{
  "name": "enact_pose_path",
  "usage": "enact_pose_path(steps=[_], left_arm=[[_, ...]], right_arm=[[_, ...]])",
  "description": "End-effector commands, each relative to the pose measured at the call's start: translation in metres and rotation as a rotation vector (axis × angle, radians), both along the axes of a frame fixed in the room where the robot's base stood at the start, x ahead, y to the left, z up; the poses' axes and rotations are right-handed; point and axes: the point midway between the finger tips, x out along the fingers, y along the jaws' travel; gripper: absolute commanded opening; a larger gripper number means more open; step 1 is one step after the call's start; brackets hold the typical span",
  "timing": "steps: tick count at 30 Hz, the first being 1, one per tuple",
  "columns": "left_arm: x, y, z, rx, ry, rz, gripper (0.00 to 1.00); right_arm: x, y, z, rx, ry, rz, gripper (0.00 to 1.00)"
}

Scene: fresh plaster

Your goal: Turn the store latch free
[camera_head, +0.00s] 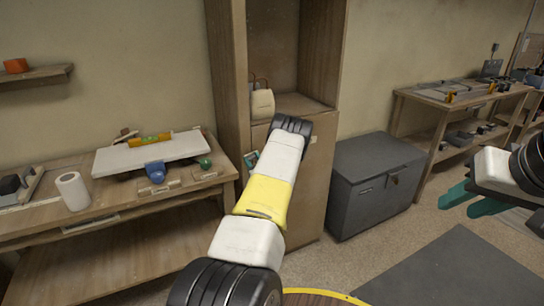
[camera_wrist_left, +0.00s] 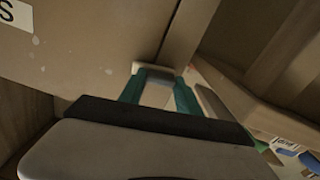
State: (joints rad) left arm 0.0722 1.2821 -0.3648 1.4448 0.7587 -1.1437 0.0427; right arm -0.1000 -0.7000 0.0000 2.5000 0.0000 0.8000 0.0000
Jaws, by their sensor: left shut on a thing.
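The store is a tall wooden cabinet with an open shelf above a closed lower door (camera_head: 314,185). My left arm reaches across that door in the head view, and its wrist hides the latch. In the left wrist view, my left gripper (camera_wrist_left: 159,76) has its teal fingers close to the door panel (camera_wrist_left: 85,40), beside a dark vertical seam. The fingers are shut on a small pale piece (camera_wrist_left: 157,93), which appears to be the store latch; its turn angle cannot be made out. My right gripper (camera_head: 472,203) is open and empty at the right, with its teal fingers apart.
A pale bag (camera_head: 262,104) stands on the cabinet shelf. A grey chest (camera_head: 372,190) stands right of the cabinet. A workbench (camera_head: 130,208) at left holds a white board, a paper roll and several small items. A dark mat (camera_head: 450,270) lies on open floor.

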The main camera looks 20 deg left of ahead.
Motion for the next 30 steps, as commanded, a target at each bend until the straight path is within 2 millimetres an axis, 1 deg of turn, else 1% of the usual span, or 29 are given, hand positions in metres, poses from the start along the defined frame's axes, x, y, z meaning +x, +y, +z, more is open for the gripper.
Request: enact_pose_path(steps=[30], left_arm=[[-0.0076,0.0063,0.0061,-0.621,-0.725,0.001,0.00]], right_arm=[[0.0000,0.0000,0.0000,0.000,0.000,0.000,0.36]])
